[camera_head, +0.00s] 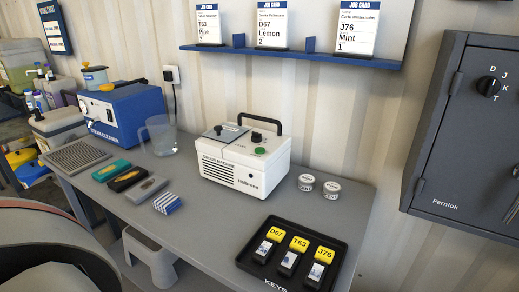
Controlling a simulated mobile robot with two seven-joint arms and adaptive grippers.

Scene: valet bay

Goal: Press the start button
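A white machine (245,160) with a black carry handle stands on the grey bench, near the middle of the view. A round green button (261,151) sits on the right part of its top, near the front edge. A dark knob (256,137) is just behind the button, and another dark knob shows on the grey lid at the left. Nothing covers the green button. Neither of my grippers shows in the head view.
Two small tins (306,182) stand right of the machine. A black key tray (292,255) with yellow tags lies at the front right. Brushes (127,181), a clear jug (160,136) and a blue cleaner box (124,115) are left. A grey safe (462,140) hangs right.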

